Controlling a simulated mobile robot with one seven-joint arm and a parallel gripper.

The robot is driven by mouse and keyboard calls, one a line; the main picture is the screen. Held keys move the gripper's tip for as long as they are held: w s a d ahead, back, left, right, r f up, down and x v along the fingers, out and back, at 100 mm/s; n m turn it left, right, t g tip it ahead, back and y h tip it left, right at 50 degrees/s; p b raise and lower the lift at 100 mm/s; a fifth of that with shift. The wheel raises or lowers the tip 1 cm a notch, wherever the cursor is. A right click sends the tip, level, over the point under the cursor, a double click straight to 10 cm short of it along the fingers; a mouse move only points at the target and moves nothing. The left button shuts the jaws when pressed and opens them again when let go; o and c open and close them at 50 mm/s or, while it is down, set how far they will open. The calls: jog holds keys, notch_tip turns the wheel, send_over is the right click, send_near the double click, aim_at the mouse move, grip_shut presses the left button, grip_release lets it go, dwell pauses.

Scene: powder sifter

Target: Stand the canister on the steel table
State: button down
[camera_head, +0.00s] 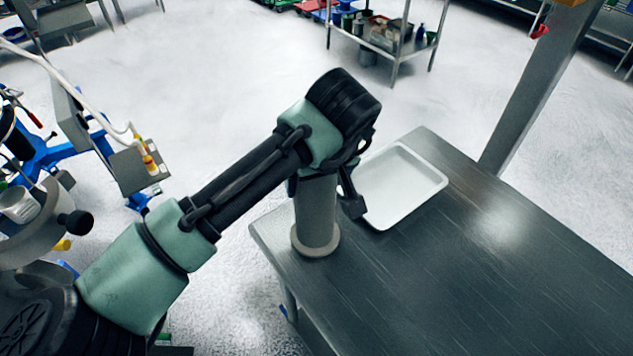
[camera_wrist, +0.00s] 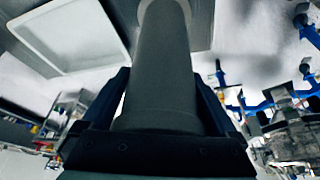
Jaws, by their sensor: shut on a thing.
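The canister (camera_head: 317,215) is a grey cylinder with a wider pale flange at its lower end. It is upright over the near left corner of the steel table (camera_head: 480,265). Its flange looks at or just above the tabletop; I cannot tell if it touches. My gripper (camera_head: 335,185) is shut on the canister's upper part, and the arm hides its top end. In the wrist view the canister (camera_wrist: 165,75) runs between my two dark fingers (camera_wrist: 165,110), with its flanged end far from the camera.
A white tray (camera_head: 436,184) lies on the table just right of the canister. The table's right part is clear. A post (camera_head: 520,95) rises at the table's far edge. Equipment with blue parts (camera_head: 45,160) stands at left. A shelf with containers (camera_head: 385,40) is behind.

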jog(key=shift+f, duration=0.45)
grip_release()
